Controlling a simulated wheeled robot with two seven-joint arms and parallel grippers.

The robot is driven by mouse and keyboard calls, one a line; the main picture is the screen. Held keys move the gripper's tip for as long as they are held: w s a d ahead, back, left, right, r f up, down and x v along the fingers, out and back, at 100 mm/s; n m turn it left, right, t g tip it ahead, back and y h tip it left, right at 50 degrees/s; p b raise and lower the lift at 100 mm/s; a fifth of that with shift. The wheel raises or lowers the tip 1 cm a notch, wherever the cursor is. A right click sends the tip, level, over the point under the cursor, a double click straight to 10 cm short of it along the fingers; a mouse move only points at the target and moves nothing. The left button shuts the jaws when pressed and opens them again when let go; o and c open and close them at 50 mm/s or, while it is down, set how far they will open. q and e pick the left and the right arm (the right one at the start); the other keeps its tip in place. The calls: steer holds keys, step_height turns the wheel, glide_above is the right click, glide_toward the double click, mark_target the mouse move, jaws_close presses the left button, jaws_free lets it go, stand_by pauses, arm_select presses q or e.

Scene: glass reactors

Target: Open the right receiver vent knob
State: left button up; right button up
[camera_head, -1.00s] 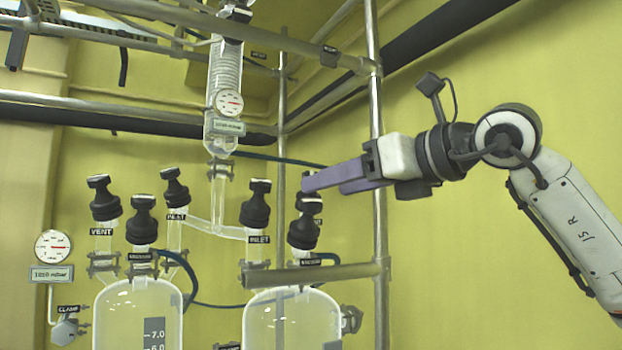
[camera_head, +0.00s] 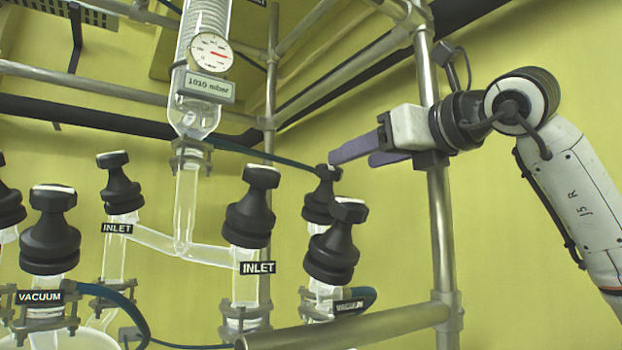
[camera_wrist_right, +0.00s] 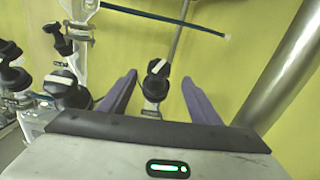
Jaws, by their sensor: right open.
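The right receiver's vent knob (camera_head: 322,205) seems to be the black knob partly hidden behind the front vacuum knob (camera_head: 333,250); its own label is not visible. My right gripper (camera_head: 351,158) is open, its purple fingers pointing left, with the nearer fingertip close to the top of that rear knob. In the right wrist view a black knob with a white bar on top (camera_wrist_right: 157,72) appears between the two open fingers. I cannot tell whether they touch it. My left gripper is not in view.
The right inlet knob (camera_head: 250,205) stands to the left on the glass branch pipe. A metal upright (camera_head: 438,230) rises behind my right wrist, and a horizontal bar (camera_head: 350,328) crosses in front, below. A dark hose (camera_head: 250,158) runs behind the knobs.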

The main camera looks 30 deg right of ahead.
mark_target(329, 172)
steer(key=w, duration=0.2)
steer(key=w+p, duration=0.1)
steer(key=w, duration=0.2)
steer(key=w+a+p, duration=0.1)
steer(key=w, duration=0.2)
steer(key=shift+r, duration=0.2)
steer(key=shift+w+f, duration=0.1)
steer(key=shift+w, duration=0.5)
steer(key=c, duration=1)
steer(key=n+y+p, duration=0.2)
steer(key=p, duration=0.1)
steer(key=shift+r+g, duration=0.25)
steer(key=shift+g, duration=0.05)
steer(key=shift+c, duration=0.3)
steer(key=shift+n+y+p, duration=0.5)
steer(key=shift+n+p, duration=0.1)
steer(key=shift+p, duration=0.05)
steer(key=shift+n+g+y+p, duration=0.3)
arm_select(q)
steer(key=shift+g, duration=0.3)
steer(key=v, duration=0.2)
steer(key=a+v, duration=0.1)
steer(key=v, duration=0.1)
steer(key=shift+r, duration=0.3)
arm_select(e)
steer(key=shift+f+n+y, duration=0.2)
steer(key=shift+n+y, duration=0.1)
